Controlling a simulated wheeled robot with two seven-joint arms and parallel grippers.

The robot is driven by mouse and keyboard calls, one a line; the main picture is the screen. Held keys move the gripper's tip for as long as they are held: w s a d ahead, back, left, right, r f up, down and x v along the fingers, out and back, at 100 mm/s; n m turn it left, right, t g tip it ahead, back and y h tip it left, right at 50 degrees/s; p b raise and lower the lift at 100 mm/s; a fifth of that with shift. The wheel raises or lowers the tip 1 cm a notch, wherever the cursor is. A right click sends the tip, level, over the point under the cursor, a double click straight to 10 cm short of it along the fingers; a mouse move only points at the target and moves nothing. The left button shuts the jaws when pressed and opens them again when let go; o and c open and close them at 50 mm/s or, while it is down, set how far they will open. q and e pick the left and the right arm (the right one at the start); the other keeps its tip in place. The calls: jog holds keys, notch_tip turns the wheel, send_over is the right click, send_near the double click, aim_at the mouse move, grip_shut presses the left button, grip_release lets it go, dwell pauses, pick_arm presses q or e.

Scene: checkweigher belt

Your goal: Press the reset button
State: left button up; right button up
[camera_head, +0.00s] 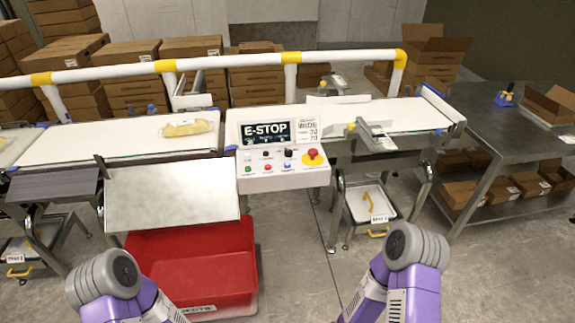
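The control panel (283,178) is a white box at the front of the belt, in the middle of the head view. Its screen (266,135) reads E-STOP. Along its lower front are a green button (248,170), a red button (267,168) and a blue button (287,167). Their small labels are too blurred to tell which is reset. A red mushroom knob (312,154) on a yellow disc sits at the panel's right. Two dark knobs are above the button row. Only my purple and grey arm links show at the bottom, apart from the panel; neither gripper is visible.
A red bin (196,291) stands below a sloped metal chute (172,194), left of the panel. A yellowish pack (186,128) lies on the belt (100,139). A white guard rail (220,62) runs behind. A metal table (505,138) with boxes is at right.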

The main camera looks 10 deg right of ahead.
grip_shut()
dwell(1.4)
